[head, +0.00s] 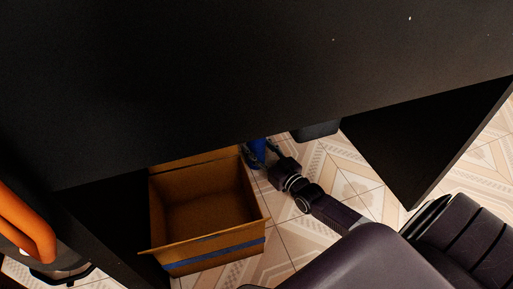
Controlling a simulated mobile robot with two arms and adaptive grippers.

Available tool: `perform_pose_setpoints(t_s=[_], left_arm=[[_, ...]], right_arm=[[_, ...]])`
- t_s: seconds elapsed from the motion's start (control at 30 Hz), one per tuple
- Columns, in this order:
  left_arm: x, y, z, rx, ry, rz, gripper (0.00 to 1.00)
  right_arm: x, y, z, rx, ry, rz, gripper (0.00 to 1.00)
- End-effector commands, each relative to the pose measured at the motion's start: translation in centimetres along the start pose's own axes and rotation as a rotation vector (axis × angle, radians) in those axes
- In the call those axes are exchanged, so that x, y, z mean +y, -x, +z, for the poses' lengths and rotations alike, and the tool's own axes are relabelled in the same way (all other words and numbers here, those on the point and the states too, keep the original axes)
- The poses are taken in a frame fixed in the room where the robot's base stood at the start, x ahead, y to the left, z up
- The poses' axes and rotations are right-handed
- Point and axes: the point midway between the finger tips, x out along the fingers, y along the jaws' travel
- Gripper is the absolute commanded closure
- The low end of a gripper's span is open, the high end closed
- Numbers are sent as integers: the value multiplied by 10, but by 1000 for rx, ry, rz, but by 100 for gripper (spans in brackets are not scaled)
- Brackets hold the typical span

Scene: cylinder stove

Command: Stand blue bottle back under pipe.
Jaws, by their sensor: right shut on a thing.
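The blue bottle (257,150) shows only in part, under the dark counter, just behind the right rear corner of the cardboard box. Its top is hidden by the counter edge. My right gripper (262,153) reaches in from the lower right and is shut on the bottle. The bottle looks roughly upright, but I cannot tell its exact tilt or whether it touches the floor. No pipe can be made out in the dark space. My left gripper is not in view.
An open, empty-looking cardboard box (217,246) with a blue stripe stands left of my right gripper. The dark counter (260,70) covers the upper view. A dark panel (405,150) stands at the right. An orange object (25,222) is at the left.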

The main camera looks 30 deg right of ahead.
Motion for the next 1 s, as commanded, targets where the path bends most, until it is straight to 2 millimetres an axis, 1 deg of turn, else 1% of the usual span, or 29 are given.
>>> perform_pose_setpoints(t_s=[0.1, 0.13, 0.27, 0.3, 0.53, 0.63, 0.67, 0.77, 0.87, 1.0], left_arm=[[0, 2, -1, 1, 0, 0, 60], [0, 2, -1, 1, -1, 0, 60], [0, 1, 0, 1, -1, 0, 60], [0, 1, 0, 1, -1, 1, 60], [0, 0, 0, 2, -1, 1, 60], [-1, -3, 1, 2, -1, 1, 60], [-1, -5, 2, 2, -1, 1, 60], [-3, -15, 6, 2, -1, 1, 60], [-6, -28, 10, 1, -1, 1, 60], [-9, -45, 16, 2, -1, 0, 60]], right_arm=[[0, 0, 4, 0, 0, 0, 88], [0, 0, 4, 0, 0, 0, 54], [0, 0, 3, 0, 0, 0, 40], [0, 0, 3, 0, 0, 0, 38], [0, 0, 3, 0, 0, 0, 38], [0, 1, -2, -1, 0, 0, 38], [0, 4, -1, -3, 0, 0, 38], [0, 17, -3, -5, 0, 0, 38], [0, 37, -5, -6, -1, 0, 38], [0, 68, -5, -6, 0, 1, 38]])
